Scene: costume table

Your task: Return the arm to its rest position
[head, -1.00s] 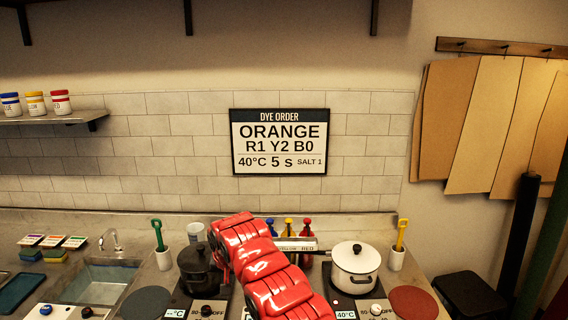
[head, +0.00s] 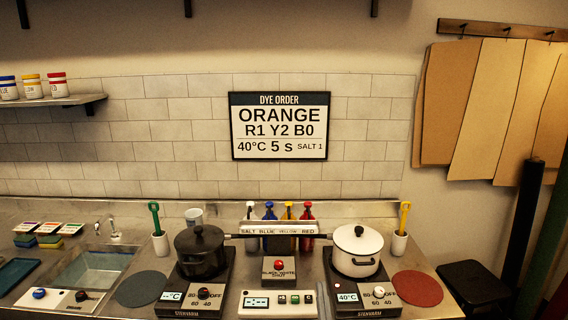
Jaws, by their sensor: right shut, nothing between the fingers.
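Neither of my grippers and no part of my arms shows in the head view. The counter (head: 225,298) is unobstructed by them. A black lidded pot (head: 201,254) stands on the left hot plate (head: 190,308), whose display shows no number. A white lidded pot (head: 357,251) stands on the right hot plate (head: 368,310), whose display reads 40°C. Several dye and salt bottles stand between the pots behind a label strip, among them a red bottle (head: 307,212) and a blue bottle (head: 269,211).
A sink (head: 95,275) is at the left. A red-button box (head: 279,271) and a timer panel (head: 278,303) sit between the plates. A green spoon (head: 155,220) and a yellow spoon (head: 404,217) stand in cups. Round mats (head: 143,289) (head: 417,289) lie outside the plates.

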